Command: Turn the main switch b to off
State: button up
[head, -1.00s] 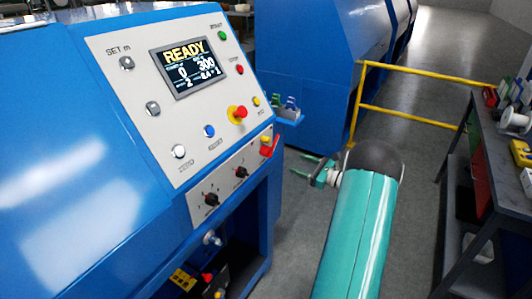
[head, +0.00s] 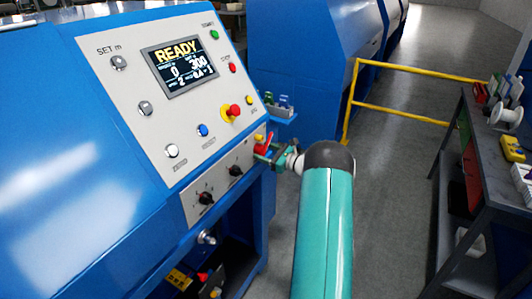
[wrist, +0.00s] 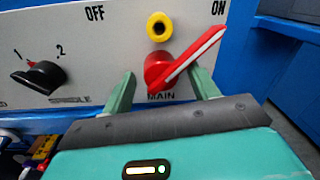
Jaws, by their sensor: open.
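The main switch, a red rotary handle (wrist: 178,62), is on the lower grey panel in the wrist view, above the label MAIN. Its handle tilts up and right toward the word ON; OFF is printed at upper left. In the head view the red switch (head: 262,143) shows partly behind my gripper (head: 270,154). My gripper (wrist: 163,88) is open, one finger to the lower left of the switch and the other to its lower right, below the handle's tip. I cannot tell whether either finger touches it.
A yellow round button (wrist: 159,26) sits just above the switch. A black selector knob (wrist: 40,76) is to its left. A yellow rail (head: 400,115) and a workbench (head: 480,165) stand to the right, with grey floor between.

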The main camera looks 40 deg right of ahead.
grip_shut()
